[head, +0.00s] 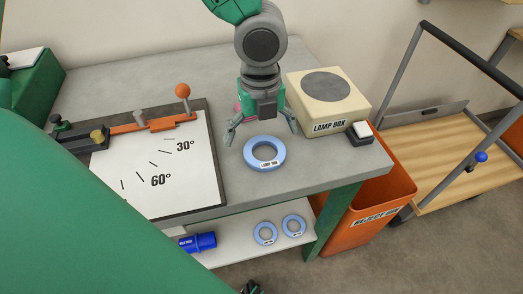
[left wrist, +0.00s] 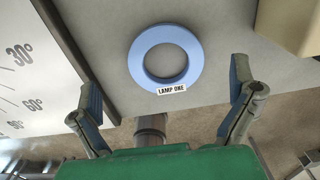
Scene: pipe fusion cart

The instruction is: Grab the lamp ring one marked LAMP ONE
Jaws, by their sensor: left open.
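The light blue ring marked LAMP ONE (head: 251,156) lies flat on the grey bench top (head: 225,195). Its label faces the front, and the ring also shows whole in the left wrist view (left wrist: 138,58). My left gripper (head: 262,129) points down just behind and above the ring, its fingers spread wide and nothing between them. In the left wrist view the open fingers (left wrist: 166,103) stand left and right, with the ring ahead between their lines and apart from both. A small dark part at the bottom edge may be my right gripper (head: 251,287); its fingers cannot be made out.
A cream lamp box (head: 348,108) stands close right of the left gripper. An angle board (head: 185,190) with an orange arm lies left. Two more blue rings (head: 257,236) and a blue cylinder (head: 204,241) lie on the lower shelf. An orange reject bin (head: 395,185) stands right.

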